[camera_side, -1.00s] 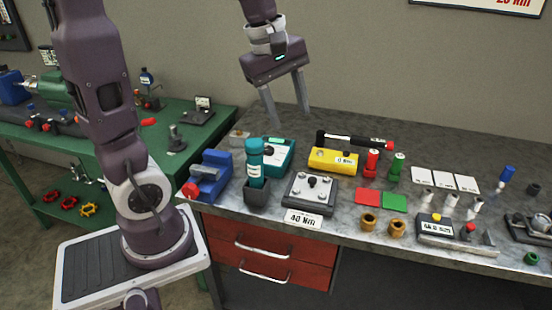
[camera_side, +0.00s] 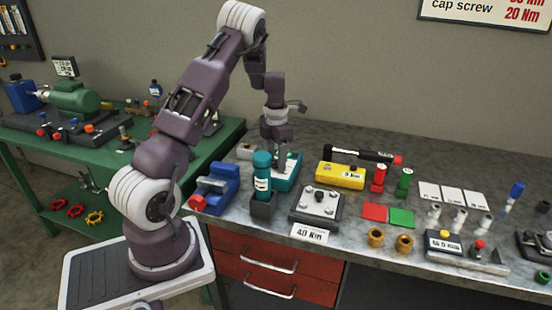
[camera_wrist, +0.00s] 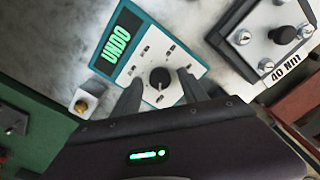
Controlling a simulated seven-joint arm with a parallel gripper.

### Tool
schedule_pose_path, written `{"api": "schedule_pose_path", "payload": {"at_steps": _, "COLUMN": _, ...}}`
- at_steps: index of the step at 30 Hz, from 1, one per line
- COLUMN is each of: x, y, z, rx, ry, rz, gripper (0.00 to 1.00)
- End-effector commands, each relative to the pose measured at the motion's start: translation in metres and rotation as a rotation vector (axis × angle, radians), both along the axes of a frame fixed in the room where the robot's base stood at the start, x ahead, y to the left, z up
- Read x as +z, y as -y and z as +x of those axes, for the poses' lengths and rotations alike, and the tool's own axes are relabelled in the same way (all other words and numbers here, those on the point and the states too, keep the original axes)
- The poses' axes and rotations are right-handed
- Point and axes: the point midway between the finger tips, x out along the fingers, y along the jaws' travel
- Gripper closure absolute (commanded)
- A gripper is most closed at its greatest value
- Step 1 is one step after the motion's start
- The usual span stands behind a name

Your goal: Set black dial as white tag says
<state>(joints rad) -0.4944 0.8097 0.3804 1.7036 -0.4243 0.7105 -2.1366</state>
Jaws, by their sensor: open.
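The black dial (camera_wrist: 160,78) sits on the white face of a teal box (camera_wrist: 148,55), ringed by small marks. The box's dark display (camera_wrist: 117,43) reads "UNDO" in green letters. My gripper (camera_wrist: 160,84) is open, with one finger on either side of the dial. I cannot tell how high the fingertips are above the face. In the side view my gripper (camera_side: 277,154) is low over the teal box (camera_side: 289,175) and hides the dial. The white tag (camera_side: 312,233) reads "40 Nm"; it also shows in the wrist view (camera_wrist: 286,68).
A grey plate with screws (camera_side: 317,204) lies right of the box, behind the tag. A teal-capped bottle (camera_side: 262,172) and a blue vise (camera_side: 220,184) stand in front and left. A yellow box (camera_side: 340,174) and a torque wrench (camera_side: 358,154) lie to the right.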

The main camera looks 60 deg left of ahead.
Motion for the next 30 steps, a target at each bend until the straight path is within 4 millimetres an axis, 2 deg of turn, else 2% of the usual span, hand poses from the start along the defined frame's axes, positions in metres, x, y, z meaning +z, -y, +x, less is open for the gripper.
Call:
{"api": "schedule_pose_path", "payload": {"at_steps": 4, "x": 0.0003, "y": 0.0001, "z": 0.0000, "rx": -0.001, "ry": 0.000, "rz": 0.000, "gripper": 0.51}}
{"api": "schedule_pose_path", "payload": {"at_steps": 9, "x": 0.0005, "y": 0.0002, "z": 0.0000, "rx": -0.001, "ry": 0.000, "rz": 0.000, "gripper": 0.85}}
{"api": "schedule_pose_path", "payload": {"at_steps": 12, "x": 0.0006, "y": 0.0002, "z": 0.0000, "rx": -0.001, "ry": 0.000, "rz": 0.000, "gripper": 1.00}}
{"api": "schedule_pose_path", "payload": {"at_steps": 23, "x": 0.0009, "y": 0.0001, "z": 0.0001, "rx": -0.056, "ry": 0.000, "rz": 0.000, "gripper": 1.00}}
{"api": "schedule_pose_path", "payload": {"at_steps": 30, "x": 0.0011, "y": -0.0002, "z": 0.0002, "rx": -0.222, "ry": 0.001, "rz": 0.000, "gripper": 1.00}}
